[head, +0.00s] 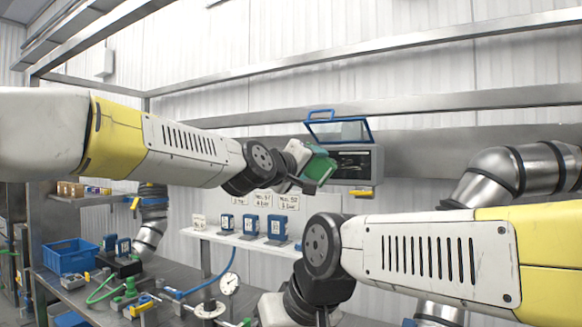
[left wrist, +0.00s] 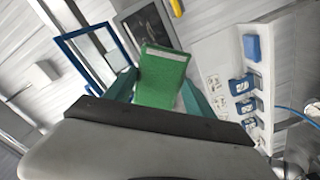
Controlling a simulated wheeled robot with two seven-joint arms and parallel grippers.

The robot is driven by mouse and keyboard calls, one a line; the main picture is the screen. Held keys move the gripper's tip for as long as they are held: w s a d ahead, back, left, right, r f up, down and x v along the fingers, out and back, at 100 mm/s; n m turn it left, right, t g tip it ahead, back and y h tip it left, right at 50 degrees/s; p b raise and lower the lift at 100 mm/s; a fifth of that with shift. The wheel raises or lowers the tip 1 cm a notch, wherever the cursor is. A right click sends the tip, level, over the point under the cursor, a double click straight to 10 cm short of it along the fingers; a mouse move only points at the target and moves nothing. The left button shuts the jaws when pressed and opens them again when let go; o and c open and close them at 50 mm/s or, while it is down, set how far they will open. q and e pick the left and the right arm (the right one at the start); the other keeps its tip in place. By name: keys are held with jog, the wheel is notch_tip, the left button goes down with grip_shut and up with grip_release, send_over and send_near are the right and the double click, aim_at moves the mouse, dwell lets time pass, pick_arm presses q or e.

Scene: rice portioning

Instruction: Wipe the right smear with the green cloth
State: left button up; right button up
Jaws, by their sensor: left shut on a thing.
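My left gripper (head: 312,172) is shut on the green cloth (head: 321,166), held up in the air in front of the wall. In the left wrist view the cloth (left wrist: 160,78) is a green block with a pale strip, between teal fingers (left wrist: 158,98). Just behind it is a grey box (head: 364,163) with a dark front and a raised blue-framed clear panel (head: 340,131). That panel also shows in the left wrist view (left wrist: 95,55). I cannot tell whether the cloth touches either. I cannot make out a smear. My right gripper is out of frame below.
A white shelf (head: 240,239) with several blue devices stands below the cloth. A blue crate (head: 69,257) and hoses lie on the bench at lower left. Metal rails cross above, and a silver duct (head: 492,175) is at right. My right arm fills the lower right.

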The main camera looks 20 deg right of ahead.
aim_at(363, 165)
pick_arm(q)
jog(key=shift+d, duration=0.1)
dwell(0.4)
jog(key=shift+x, duration=4.1)
jog(key=shift+x, duration=0.95)
jog(key=shift+s+d, duration=0.1)
jog(key=shift+s+d, duration=0.6)
jog(key=shift+s, duration=0.25)
jog(key=shift+s+d, duration=0.65)
jog(key=shift+s, duration=0.15)
jog(key=shift+s+d, duration=1.5)
jog(key=shift+s, duration=0.1)
jog(key=w+a, duration=0.5)
jog(key=w, duration=0.1)
jog(key=shift+w+a, duration=0.35)
jog(key=shift+a, duration=0.05)
